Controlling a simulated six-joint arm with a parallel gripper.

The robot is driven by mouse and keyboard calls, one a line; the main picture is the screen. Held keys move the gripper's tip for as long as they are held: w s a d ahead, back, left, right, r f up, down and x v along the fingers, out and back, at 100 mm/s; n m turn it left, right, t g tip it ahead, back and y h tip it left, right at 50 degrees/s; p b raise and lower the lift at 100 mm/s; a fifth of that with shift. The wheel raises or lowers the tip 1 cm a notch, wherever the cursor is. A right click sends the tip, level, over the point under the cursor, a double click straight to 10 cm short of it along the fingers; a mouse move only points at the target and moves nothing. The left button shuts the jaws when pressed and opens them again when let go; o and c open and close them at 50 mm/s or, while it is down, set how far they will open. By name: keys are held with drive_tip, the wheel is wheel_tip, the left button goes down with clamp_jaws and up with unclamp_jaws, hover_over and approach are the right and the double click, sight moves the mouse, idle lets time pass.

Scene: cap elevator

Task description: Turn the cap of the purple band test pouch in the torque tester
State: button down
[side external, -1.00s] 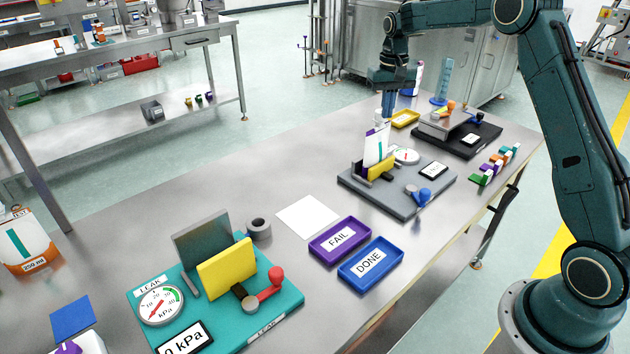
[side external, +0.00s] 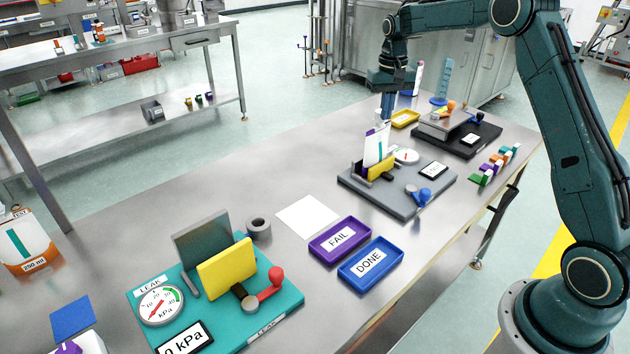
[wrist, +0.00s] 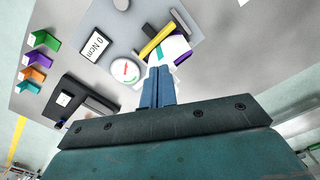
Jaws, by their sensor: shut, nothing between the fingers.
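The test pouch (side external: 376,147), white with a teal stripe and a purple band, stands upright in the grey torque tester (side external: 400,201), behind its yellow clamp plate (side external: 381,168). In the wrist view the pouch (wrist: 172,46) lies just beyond my fingertips, partly covered by them. My gripper (side external: 387,116) points down at the pouch's top, on its far side. Its blue fingers (wrist: 157,72) are shut together with nothing between them. The cap is hard to make out near the fingertips, and I cannot tell whether they touch it. The tester's display (wrist: 98,43) reads 0 Ncm.
The tester has a round dial (side external: 405,156) and a blue-knobbed lever (side external: 424,195). Purple FAIL (side external: 340,240) and blue DONE (side external: 371,262) trays and a teal leak tester (side external: 230,310) are nearer.

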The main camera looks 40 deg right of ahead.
drive_tip(key=shift+w+d, duration=0.2)
drive_tip(key=shift+w, duration=0.25)
idle(0.7)
drive_tip(key=shift+a, duration=0.15)
idle(0.9)
drive_tip(key=shift+s+a, duration=0.2)
drive_tip(key=shift+s, duration=0.05)
idle(0.3)
drive_tip(key=shift+r, duration=0.15)
drive_tip(key=shift+r, duration=2.9)
